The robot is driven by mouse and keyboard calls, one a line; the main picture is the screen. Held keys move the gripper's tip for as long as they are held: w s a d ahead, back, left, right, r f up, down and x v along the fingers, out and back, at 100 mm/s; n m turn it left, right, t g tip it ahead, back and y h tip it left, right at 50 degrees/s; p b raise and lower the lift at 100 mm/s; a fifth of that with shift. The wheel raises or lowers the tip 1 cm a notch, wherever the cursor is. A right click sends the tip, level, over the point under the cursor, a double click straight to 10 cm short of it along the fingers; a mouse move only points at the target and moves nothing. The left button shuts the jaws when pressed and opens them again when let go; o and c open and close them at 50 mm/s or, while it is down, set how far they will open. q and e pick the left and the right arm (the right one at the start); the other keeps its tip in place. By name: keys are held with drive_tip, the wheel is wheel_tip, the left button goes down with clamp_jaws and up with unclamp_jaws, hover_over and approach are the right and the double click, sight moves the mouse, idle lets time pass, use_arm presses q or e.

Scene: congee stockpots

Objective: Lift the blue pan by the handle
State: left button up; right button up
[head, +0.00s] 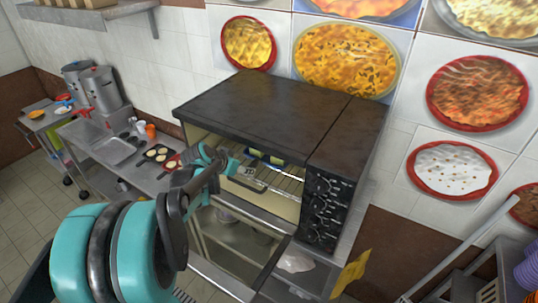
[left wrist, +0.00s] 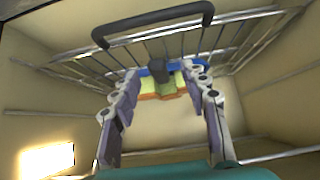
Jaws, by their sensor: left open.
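The blue pan (left wrist: 178,68) is inside the open oven (head: 260,105), on the wire rack. Its blue rim and green, yellow and orange contents show in the left wrist view. A short dark piece (left wrist: 157,71), apparently its handle, points towards my gripper. In the head view the pan (head: 252,152) is partly hidden under the oven top. My left gripper (left wrist: 163,105) is open and empty, with the pan seen between and beyond its fingers. In the head view the gripper (head: 222,160) is at the oven's opening. My right gripper is out of view.
The wire rack (head: 287,182) has a dark U-shaped handle (left wrist: 150,22) at its front. The oven door (head: 225,275) hangs open below. A control panel with knobs (head: 322,205) is right of the opening. A counter with a sink (head: 118,150) stands left.

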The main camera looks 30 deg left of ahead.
sight(255, 161)
use_arm(q)
drive_tip(key=w, duration=0.4)
drive_tip(key=shift+w+d+p, duration=0.35)
drive_tip(key=shift+w+p, duration=0.05)
drive_tip(key=x, duration=0.3)
drive_tip(key=shift+s, duration=0.2)
clamp_jaws()
